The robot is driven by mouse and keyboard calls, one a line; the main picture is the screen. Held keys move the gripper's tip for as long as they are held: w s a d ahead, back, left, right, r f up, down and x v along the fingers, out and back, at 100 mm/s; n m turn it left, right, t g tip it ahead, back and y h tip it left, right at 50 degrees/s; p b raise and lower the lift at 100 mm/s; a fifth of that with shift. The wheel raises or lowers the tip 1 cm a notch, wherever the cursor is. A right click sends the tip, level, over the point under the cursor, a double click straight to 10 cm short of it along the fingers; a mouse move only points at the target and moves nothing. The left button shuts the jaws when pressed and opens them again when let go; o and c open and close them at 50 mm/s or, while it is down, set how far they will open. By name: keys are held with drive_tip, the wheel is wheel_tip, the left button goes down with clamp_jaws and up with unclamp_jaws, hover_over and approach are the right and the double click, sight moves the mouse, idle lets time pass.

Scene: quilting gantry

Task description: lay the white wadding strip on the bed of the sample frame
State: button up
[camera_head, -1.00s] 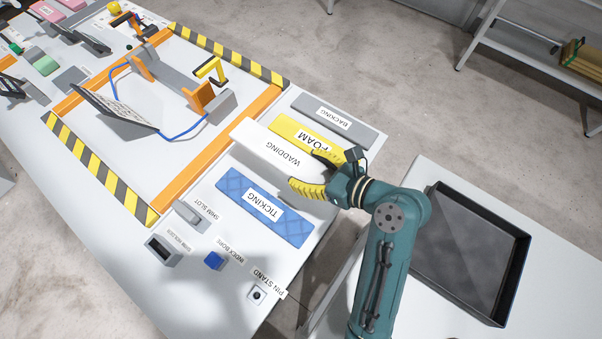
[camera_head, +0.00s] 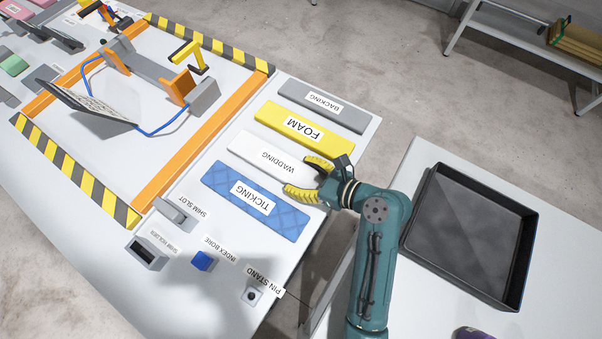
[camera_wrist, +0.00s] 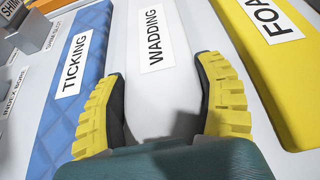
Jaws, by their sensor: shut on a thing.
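The white wadding strip (camera_head: 262,158), labelled WADDING, sits in the row between the yellow FOAM strip (camera_head: 290,115) and the blue TICKING strip (camera_head: 228,187). My gripper (camera_head: 312,178) is shut on its near right end, with a yellow ribbed finger on each side. In the wrist view the wadding strip (camera_wrist: 153,85) runs away from between the fingers (camera_wrist: 160,105). Whether it touches the table is hard to tell. The sample frame (camera_head: 203,143), with orange rails and striped edges, is to the left; its pale bed (camera_head: 120,160) shows between the rails.
A dark tilted panel (camera_head: 90,108), a blue cable and a yellow-handled clamp (camera_head: 188,57) stand over the frame. A grey BACKING strip (camera_head: 322,107) lies beyond the foam. A shim holder (camera_head: 146,254) and blue index bore (camera_head: 203,261) stand in front. A black tray (camera_head: 468,238) is at right.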

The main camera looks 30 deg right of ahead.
drive_tip(key=o, duration=0.7)
drive_tip(key=shift+c, duration=0.2)
drive_tip(key=p+v, duration=0.3)
drive_tip(key=v, duration=0.9)
drive_tip(key=w+a+r+n+t+h, duration=0.25)
drive_tip(key=w+r+n, duration=0.35)
drive_tip(key=r+n, duration=0.35)
drive_tip(key=w+a+r+n+t+h, duration=0.25)
drive_tip(key=w+r+n, duration=0.25)
drive_tip(key=r+n, duration=0.4)
drive_tip(key=a+r+n+t, duration=0.1)
drive_tip(key=a+r+n, duration=0.1)
drive_tip(key=r, duration=0.3)
drive_tip(key=s+a+r+n+t+h, duration=0.1)
drive_tip(key=r+n, duration=0.2)
drive_tip(key=r, duration=0.2)
drive_tip(key=s+a+r+n+t, duration=0.1)
drive_tip(key=a+r+n, duration=0.1)
drive_tip(key=r, duration=0.2)
drive_tip(key=shift+a+r, duration=0.35)
drive_tip(key=shift+r, duration=0.05)
drive_tip(key=shift+o, duration=1)
drive_tip(key=s+a+r+n+t+h, duration=0.1)
drive_tip(key=s+a+r+n+t, duration=0.1)
drive_tip(key=r, duration=0.4)
drive_tip(key=shift+s+n+t, duration=0.3)
drive_tip(key=shift+s+n, duration=0.4)
drive_tip(key=shift+n, duration=0.05)
drive_tip(key=shift+s+r, duration=0.2)
